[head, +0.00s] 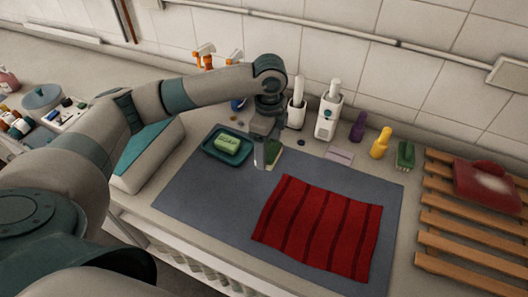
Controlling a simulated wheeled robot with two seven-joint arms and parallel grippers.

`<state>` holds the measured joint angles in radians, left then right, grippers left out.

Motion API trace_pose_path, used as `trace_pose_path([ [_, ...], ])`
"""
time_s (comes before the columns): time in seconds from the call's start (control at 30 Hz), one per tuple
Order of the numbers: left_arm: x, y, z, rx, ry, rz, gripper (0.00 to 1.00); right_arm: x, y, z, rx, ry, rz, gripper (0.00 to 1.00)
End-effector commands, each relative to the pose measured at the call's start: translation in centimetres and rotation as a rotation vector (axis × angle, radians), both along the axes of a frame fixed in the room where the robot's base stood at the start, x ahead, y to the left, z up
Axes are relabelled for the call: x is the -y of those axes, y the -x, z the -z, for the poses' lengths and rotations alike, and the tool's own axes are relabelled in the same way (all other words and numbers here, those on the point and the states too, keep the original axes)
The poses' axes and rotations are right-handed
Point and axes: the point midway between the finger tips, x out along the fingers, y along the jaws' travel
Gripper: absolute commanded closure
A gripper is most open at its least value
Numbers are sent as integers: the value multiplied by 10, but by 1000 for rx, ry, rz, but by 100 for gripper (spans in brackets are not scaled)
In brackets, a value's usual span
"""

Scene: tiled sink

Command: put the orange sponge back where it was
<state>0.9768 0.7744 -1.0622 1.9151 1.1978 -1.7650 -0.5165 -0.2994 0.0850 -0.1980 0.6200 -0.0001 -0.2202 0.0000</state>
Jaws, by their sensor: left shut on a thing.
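I do not make out an orange sponge in the head view. My left gripper (265,151) points down over the back of the grey mat (200,190), with its fingers shut. A small dark green and cream block (275,154), like a sponge, shows at the fingers and is partly hidden by them. I cannot tell whether it touches the mat. To its left, a teal tray (213,151) holds a light green block (228,142). My right gripper is not in view.
A striped red cloth (318,225) covers the mat's front right. A white dispenser (328,117), a purple bottle (358,127), a yellow bottle (381,143) and a green brush (405,155) line the wall. A slatted wooden rack (455,246) stands right. The mat's left part is clear.

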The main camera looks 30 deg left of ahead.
Motion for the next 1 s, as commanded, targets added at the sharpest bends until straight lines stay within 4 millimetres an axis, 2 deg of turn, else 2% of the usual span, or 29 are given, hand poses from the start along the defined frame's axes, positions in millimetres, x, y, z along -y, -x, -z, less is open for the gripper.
trace_pose_path([
  [0.1, -13, -7, 8, -3, 0, -3, 56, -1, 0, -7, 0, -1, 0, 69],
  [0.2, -18, -11, 12, -1, 0, -1, 56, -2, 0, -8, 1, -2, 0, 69],
  [0.63, -19, -11, 16, -2, 0, 0, 56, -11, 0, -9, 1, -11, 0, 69],
  [1.0, -19, -11, 52, -1, 0, 0, 56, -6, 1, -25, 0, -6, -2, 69],
])
